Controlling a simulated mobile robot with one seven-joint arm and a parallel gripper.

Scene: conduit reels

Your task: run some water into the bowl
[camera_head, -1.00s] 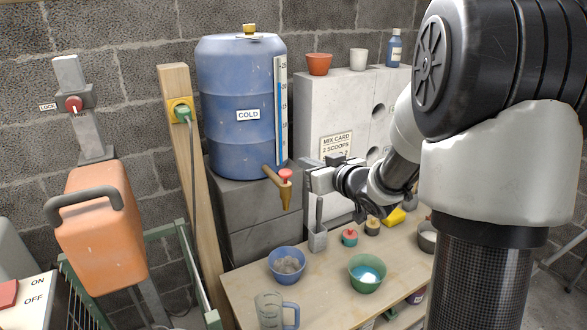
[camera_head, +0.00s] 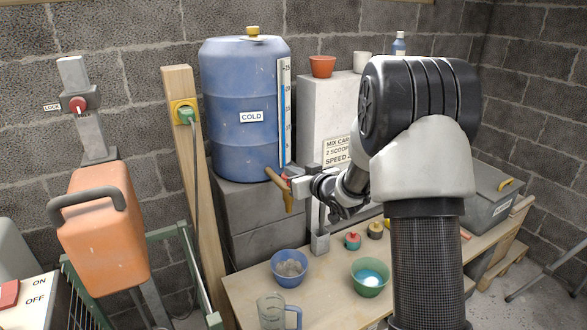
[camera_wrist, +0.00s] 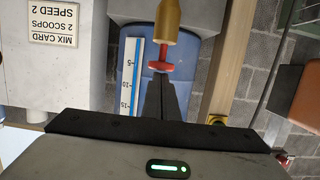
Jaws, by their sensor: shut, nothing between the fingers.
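The blue barrel marked COLD (camera_head: 240,105) stands on grey blocks, with a brass tap (camera_head: 279,184) low on its front. The tap's red handle (camera_wrist: 160,67) shows in the wrist view. My gripper (camera_wrist: 159,80) is shut and empty, its fingertips at the handle; I cannot tell if they touch. In the head view my gripper (camera_head: 293,182) partly covers the handle. No water shows below the spout. A blue bowl (camera_head: 289,281) with grey powder stands on the bench. A green bowl (camera_head: 370,291) with something pale blue inside stands to its right.
A clear jug with a blue handle (camera_head: 275,312) stands at the bench's front. A grey upright holder (camera_head: 320,243) and small red-topped pot (camera_head: 352,241) stand behind the bowls. A wooden post (camera_head: 197,180) is left of the barrel. Grey block (camera_head: 325,110) stands right.

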